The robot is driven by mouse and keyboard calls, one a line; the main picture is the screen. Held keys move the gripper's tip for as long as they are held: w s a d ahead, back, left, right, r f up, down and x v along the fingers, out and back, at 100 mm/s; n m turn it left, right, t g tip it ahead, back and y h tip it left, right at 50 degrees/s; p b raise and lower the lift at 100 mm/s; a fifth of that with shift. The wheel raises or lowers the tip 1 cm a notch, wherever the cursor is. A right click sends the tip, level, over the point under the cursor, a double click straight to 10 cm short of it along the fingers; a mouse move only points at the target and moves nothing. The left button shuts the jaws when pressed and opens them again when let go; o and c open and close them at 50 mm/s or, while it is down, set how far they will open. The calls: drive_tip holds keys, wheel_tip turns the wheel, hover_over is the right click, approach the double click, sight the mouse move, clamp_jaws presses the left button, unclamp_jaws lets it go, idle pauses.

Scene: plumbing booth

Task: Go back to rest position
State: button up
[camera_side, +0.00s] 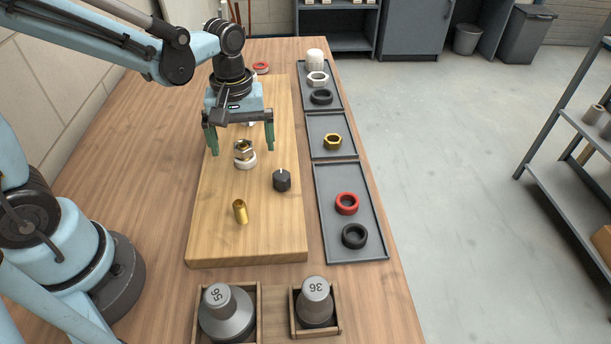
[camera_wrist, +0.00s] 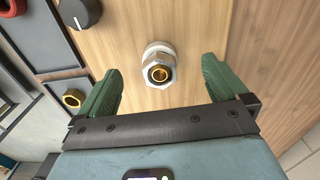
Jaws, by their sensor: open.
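My gripper (camera_side: 240,140) has two green fingers spread wide apart with nothing between them. It hangs above the wooden board (camera_side: 217,230), over its far half. A fitting with a metal nut on a white base (camera_side: 244,153) stands on the board just in front of and below the fingers. In the wrist view my gripper (camera_wrist: 160,85) shows open, and the fitting (camera_wrist: 158,72) with a brass centre lies beyond and between the fingertips, apart from them.
A black knob (camera_side: 282,181) and a brass tube (camera_side: 240,211) stand on the board. Trays to the right (camera_side: 333,250) hold rings and nuts. A red ring (camera_side: 261,67) lies at the back.

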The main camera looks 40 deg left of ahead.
drive_tip(key=shift+r, duration=0.1)
drive_tip(key=shift+r, duration=2.4)
drive_tip(key=shift+c, duration=0.3)
drive_tip(key=shift+r, duration=0.15)
drive_tip(key=shift+c, duration=1.1)
drive_tip(key=r, duration=0.6)
drive_tip(key=shift+w+a+r, duration=0.2)
drive_tip(key=shift+r, duration=0.1)
drive_tip(key=c, duration=0.3)
drive_tip(key=shift+f, duration=5.95)
drive_tip(key=shift+c, duration=0.4)
